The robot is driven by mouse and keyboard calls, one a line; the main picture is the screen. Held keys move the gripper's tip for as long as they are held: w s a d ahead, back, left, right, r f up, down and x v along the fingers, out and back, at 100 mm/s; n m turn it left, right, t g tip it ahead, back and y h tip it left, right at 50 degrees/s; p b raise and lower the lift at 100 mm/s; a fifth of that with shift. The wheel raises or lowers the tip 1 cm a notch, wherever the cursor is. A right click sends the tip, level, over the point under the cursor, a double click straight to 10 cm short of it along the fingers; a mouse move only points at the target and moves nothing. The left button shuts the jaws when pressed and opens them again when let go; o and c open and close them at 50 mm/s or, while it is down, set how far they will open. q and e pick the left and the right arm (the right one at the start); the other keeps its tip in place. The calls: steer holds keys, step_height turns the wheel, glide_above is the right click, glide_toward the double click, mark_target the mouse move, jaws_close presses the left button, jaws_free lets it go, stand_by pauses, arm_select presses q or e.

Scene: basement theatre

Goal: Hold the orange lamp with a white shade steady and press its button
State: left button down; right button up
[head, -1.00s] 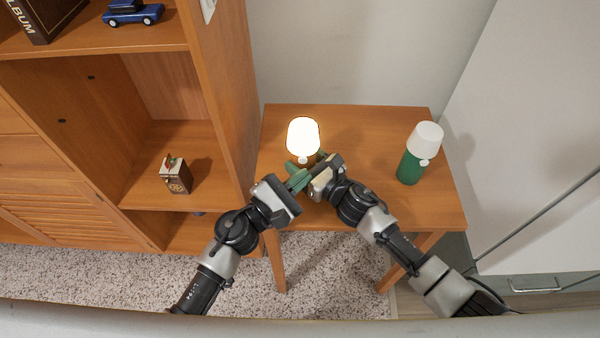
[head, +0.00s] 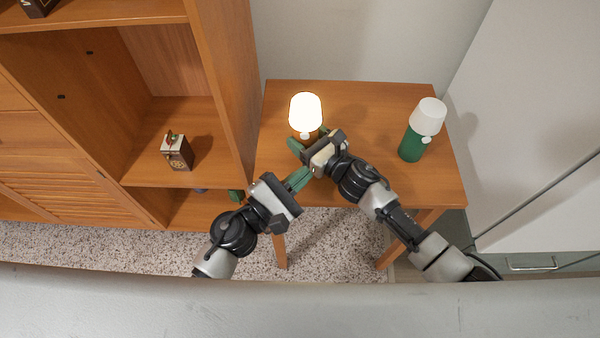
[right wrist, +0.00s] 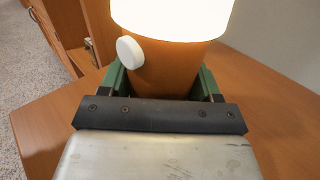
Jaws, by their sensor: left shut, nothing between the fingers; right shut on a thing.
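The orange lamp stands on a small wooden table, its white shade (head: 305,109) glowing bright. In the right wrist view its orange body (right wrist: 165,72) is between the green fingers of my right gripper (right wrist: 160,80), which is shut on it. The round white button (right wrist: 130,52) sits just under the shade (right wrist: 172,15), left of the middle, and is uncovered. In the head view my right gripper (head: 310,141) hides most of the body. My left gripper (head: 303,176) is shut and empty, below the right one near the table's front edge, apart from the lamp.
A green lamp with a white shade (head: 412,146) stands on the right of the table (head: 375,100). A wooden shelf unit (head: 225,60) rises at the left, with a small brown carton (head: 177,152) on a shelf. The table is clear between the lamps.

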steer(key=shift+f, duration=0.1)
steer(key=o, duration=1.2)
